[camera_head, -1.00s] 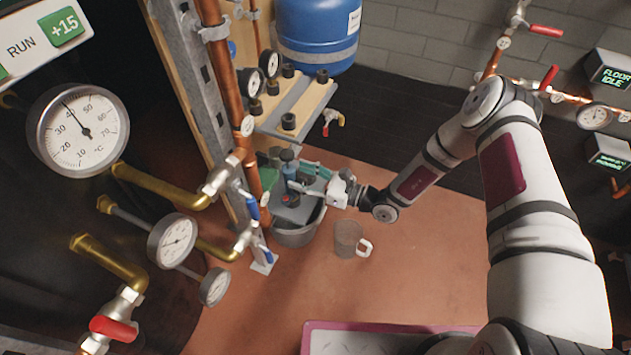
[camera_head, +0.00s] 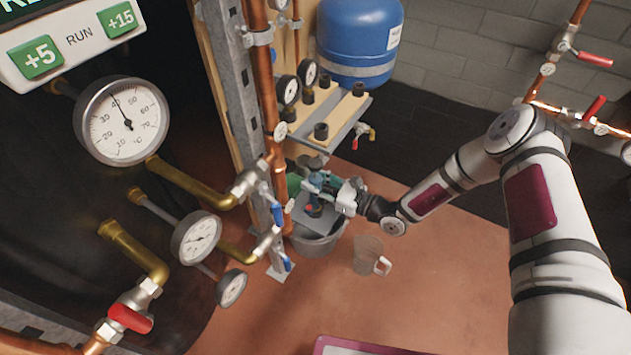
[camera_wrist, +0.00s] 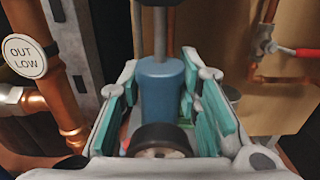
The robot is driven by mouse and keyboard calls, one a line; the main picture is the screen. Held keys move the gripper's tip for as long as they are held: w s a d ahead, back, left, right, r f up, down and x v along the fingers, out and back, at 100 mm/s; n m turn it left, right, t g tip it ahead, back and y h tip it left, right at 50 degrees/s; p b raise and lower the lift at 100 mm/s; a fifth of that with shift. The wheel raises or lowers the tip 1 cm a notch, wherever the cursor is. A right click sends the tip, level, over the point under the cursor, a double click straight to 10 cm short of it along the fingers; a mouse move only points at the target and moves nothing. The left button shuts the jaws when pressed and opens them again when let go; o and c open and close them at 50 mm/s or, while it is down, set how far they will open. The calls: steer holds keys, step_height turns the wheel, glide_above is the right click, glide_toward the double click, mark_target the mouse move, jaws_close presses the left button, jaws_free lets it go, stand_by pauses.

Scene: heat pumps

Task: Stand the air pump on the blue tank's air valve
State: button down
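The air pump (camera_head: 314,183) is a small blue cylinder with a grey rod and dark top, upright at the grey bucket. In the wrist view its blue body (camera_wrist: 161,88) stands between the teal finger pads, with a dark rounded part close to the camera. My gripper (camera_head: 325,188) reaches it from the right, and its fingers (camera_wrist: 160,95) appear closed against both sides of the body. The pump's foot is hidden. The blue tank (camera_head: 358,38) stands at the top middle, above and behind the pump. I cannot make out its air valve.
The grey bucket (camera_head: 318,246) is under the pump. A clear jug (camera_head: 367,255) stands to its right on the floor. A wooden shelf (camera_head: 345,110) with black knobs lies below the tank. Copper pipes (camera_head: 266,80), gauges and valves crowd the left. The right-hand floor is mostly open.

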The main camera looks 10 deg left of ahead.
mark_target(316, 176)
steer(key=shift+r, duration=0.2)
steer(key=shift+r+p, duration=1.65)
steer(key=shift+r, duration=0.25)
